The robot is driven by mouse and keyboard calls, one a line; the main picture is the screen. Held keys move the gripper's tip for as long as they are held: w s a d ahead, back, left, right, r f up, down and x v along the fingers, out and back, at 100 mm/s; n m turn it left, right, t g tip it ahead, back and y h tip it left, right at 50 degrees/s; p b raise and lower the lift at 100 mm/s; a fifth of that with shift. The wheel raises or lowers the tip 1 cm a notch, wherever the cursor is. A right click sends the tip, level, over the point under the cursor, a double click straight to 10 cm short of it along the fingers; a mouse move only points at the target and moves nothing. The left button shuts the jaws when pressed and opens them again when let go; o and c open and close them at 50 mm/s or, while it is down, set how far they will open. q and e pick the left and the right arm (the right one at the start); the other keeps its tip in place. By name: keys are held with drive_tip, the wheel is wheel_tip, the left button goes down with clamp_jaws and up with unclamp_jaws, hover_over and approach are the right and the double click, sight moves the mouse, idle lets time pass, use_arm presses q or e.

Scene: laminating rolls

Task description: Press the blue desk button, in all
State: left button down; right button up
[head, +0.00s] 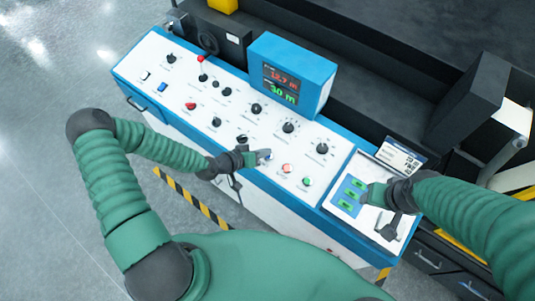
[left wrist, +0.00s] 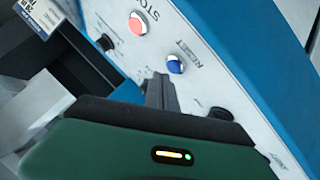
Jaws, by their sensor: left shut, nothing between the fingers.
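The blue button (left wrist: 175,66), labelled RESET, sits on the white desk panel in the left wrist view. In the head view it is mostly hidden by my left gripper (head: 262,156). In the left wrist view the dark fingertips of this gripper (left wrist: 160,88) are shut and empty. They point at the panel just below the blue button; I cannot tell whether they touch it. My right gripper (head: 372,194) is over the right part of the desk, beside a small panel with green keys (head: 352,195). Its finger opening is not clear.
A red STOP button (left wrist: 138,23) is near the blue one. A green button (head: 307,181), several black knobs and a red-tipped lever (head: 202,66) are on the desk. A blue display box (head: 292,75) stands at its back edge. A blue switch (head: 162,87) is farther left.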

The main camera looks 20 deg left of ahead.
use_arm(q)
drive_tip(key=shift+a, duration=0.2)
drive_tip(key=shift+d, duration=0.15)
drive_tip(key=shift+d+f+b, duration=0.3)
drive_tip(key=shift+d+f, duration=0.05)
drive_tip(key=shift+d, duration=0.05)
drive_tip(key=shift+a+f, duration=0.1)
drive_tip(key=shift+a, duration=0.1)
drive_tip(key=shift+w+d+f+b, duration=0.1)
drive_tip(key=shift+f+b, duration=0.2)
drive_tip(key=shift+b, duration=0.1)
drive_tip(key=shift+r, duration=0.1)
idle(0.5)
drive_tip(key=shift+a+r+p, duration=0.2)
drive_tip(key=shift+r+p, duration=0.45)
drive_tip(key=shift+r, duration=0.05)
